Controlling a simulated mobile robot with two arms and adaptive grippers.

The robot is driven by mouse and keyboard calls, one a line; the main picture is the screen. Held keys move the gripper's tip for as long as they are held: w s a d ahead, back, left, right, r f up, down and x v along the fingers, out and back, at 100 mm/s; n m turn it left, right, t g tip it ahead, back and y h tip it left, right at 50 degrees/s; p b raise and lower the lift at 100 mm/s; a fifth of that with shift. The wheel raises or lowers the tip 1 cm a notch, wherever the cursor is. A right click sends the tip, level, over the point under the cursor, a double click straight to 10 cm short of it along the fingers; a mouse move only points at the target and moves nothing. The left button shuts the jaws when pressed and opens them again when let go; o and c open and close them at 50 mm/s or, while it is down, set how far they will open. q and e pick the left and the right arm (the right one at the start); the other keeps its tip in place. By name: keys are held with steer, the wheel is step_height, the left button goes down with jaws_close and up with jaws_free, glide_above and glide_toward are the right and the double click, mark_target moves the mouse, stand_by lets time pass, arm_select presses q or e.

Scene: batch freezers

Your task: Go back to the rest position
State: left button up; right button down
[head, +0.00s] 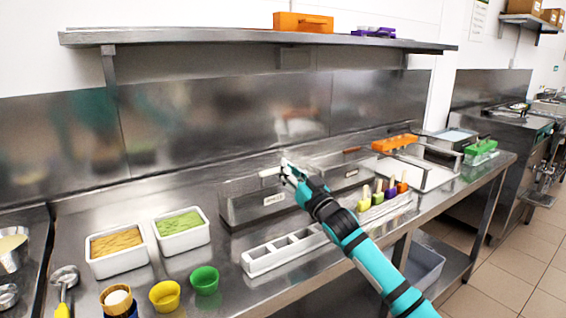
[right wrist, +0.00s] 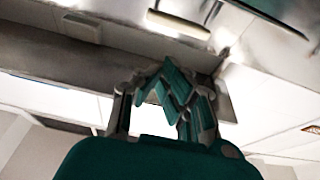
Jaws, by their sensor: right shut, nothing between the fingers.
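My right gripper (head: 290,170) is at the end of a teal and black arm that comes in from the lower right. It is in the air in front of the back panel, at the left metal lidded box with a white label (head: 252,204); I cannot tell whether it touches the box or its handle. It is shut and empty, and its fingers also show close together in the right wrist view (right wrist: 168,85). My left gripper is in neither view.
An orange rack (head: 395,143) is further right. A shelf (head: 250,37) runs above.

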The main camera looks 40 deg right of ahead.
steer(key=s+f, duration=0.1)
steer(key=s, duration=0.1)
steer(key=s+f, duration=0.2)
steer(key=shift+a+f+b, duration=0.15)
steer(key=shift+a+b, duration=0.05)
steer(key=shift+b, duration=0.2)
